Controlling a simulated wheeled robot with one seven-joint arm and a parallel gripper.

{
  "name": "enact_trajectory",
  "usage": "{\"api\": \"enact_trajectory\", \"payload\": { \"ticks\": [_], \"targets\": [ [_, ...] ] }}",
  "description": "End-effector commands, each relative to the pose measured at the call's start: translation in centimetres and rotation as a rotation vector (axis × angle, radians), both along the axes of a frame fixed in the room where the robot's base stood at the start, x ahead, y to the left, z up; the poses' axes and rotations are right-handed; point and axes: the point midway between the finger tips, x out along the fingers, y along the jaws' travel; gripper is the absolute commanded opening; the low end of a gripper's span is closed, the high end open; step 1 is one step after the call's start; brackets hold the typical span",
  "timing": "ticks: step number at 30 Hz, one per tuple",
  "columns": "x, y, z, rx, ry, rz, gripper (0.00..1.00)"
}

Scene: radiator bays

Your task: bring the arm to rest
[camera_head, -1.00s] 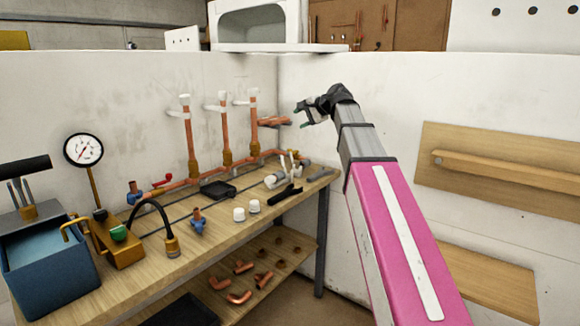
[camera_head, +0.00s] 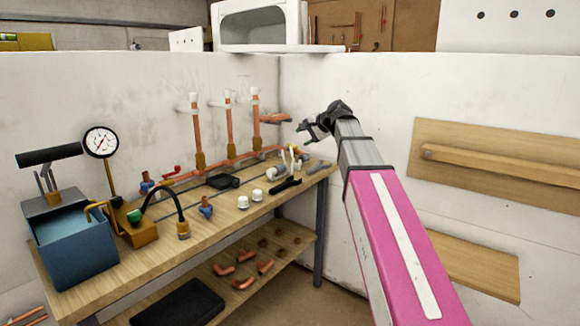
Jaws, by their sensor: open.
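My gripper (camera_head: 306,132) is at the end of my pink and grey arm, which reaches up from the lower right of the head view. The gripper is black, open and empty, with its fingers pointing left. It is in the air in front of the corner of the white walls, above the right end of the workbench (camera_head: 110,262). Nothing is seen between the fingers.
The workbench carries upright copper pipes (camera_head: 196,135), a gauge (camera_head: 100,142), a blue tank (camera_head: 75,245), white caps (camera_head: 243,202) and black pliers (camera_head: 286,184). Copper elbows (camera_head: 243,284) lie on its lower shelf. A wooden wall board (camera_head: 480,150) is at the right.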

Motion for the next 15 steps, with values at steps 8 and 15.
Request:
{"api": "enact_trajectory", "payload": {
  "ticks": [8, 15],
  "targets": [
    [-1.7, -1.6, -8.4, -0.132, 0.035, 0.024, 0.52],
    [-5.0, -3.9, -18.9, -0.315, 0.088, 0.087, 0.52]
  ]
}}
